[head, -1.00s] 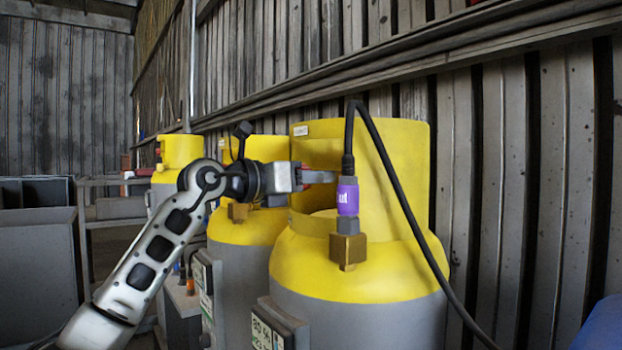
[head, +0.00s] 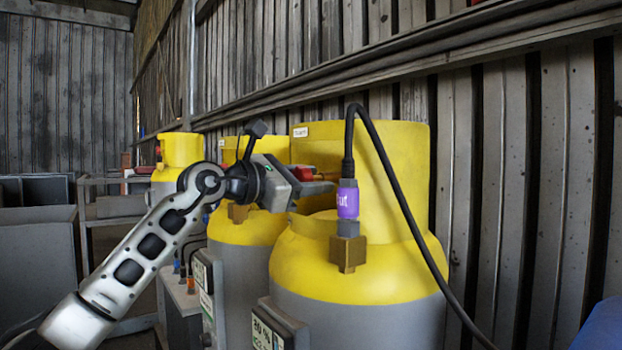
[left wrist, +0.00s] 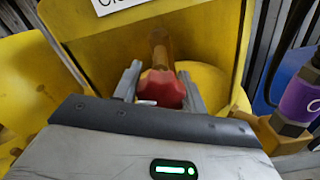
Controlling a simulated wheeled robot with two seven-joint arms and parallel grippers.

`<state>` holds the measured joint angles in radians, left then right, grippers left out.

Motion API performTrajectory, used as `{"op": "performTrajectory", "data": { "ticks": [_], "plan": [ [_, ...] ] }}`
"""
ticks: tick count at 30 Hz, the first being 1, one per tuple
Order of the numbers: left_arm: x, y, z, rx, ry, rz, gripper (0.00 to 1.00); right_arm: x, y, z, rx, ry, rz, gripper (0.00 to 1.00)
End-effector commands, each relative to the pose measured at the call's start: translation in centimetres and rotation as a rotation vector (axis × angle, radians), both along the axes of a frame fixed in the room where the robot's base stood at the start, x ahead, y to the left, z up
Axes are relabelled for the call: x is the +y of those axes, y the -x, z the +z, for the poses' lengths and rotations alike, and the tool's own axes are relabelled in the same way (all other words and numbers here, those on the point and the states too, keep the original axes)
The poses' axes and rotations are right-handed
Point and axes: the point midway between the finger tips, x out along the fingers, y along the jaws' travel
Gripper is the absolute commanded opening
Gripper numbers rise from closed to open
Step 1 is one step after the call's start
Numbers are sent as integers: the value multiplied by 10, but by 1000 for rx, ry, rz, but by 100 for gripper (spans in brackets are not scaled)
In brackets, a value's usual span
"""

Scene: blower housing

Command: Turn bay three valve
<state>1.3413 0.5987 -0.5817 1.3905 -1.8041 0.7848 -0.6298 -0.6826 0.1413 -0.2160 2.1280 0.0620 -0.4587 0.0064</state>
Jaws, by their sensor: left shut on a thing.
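The valve is a red lobed handwheel (left wrist: 161,88) on a brass stem, inside the open yellow collar of the nearest gas cylinder (head: 356,265). In the head view only a red bit of the handwheel (head: 303,173) shows above my gripper. My left gripper (head: 322,187) reaches in from the left and is shut on the handwheel. In the left wrist view its two grey fingers (left wrist: 160,86) stand on either side of the handwheel. I cannot read a bay number. My right gripper is not in view.
A black hose with a purple sleeve (head: 348,198) rises from a brass fitting (head: 348,254) just right of my gripper. Further yellow-topped cylinders (head: 240,228) stand behind to the left. A slatted wall (head: 540,180) closes the right side.

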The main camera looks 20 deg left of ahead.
Motion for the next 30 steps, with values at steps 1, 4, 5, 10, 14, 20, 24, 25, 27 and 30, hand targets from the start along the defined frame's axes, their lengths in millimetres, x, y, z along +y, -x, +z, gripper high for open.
{"op": "performTrajectory", "data": {
  "ticks": [1, 4, 5, 10, 14, 20, 24, 25, 27, 30],
  "plan": [
    [1, 0, 1, -28, -38, 0, 19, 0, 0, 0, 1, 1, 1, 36],
    [0, 0, 1, -87, -113, 0, 19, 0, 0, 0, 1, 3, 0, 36],
    [0, 0, 1, -104, -135, 0, 19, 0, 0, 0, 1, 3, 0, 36],
    [1, 0, 1, -203, -261, 1, 19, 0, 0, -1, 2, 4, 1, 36],
    [1, 0, 1, -279, -359, 0, 19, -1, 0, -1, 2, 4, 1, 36],
    [1, 0, 1, -396, -508, 0, 19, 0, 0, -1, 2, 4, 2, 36],
    [1, 0, 1, -477, -613, 0, 19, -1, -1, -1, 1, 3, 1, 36],
    [1, 0, 1, -495, -636, 0, 19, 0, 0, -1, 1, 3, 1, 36],
    [1, -1, 1, -535, -687, 0, 19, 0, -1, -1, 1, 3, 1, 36],
    [1, 0, 1, -590, -757, 0, 19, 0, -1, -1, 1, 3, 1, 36]
  ]
}}
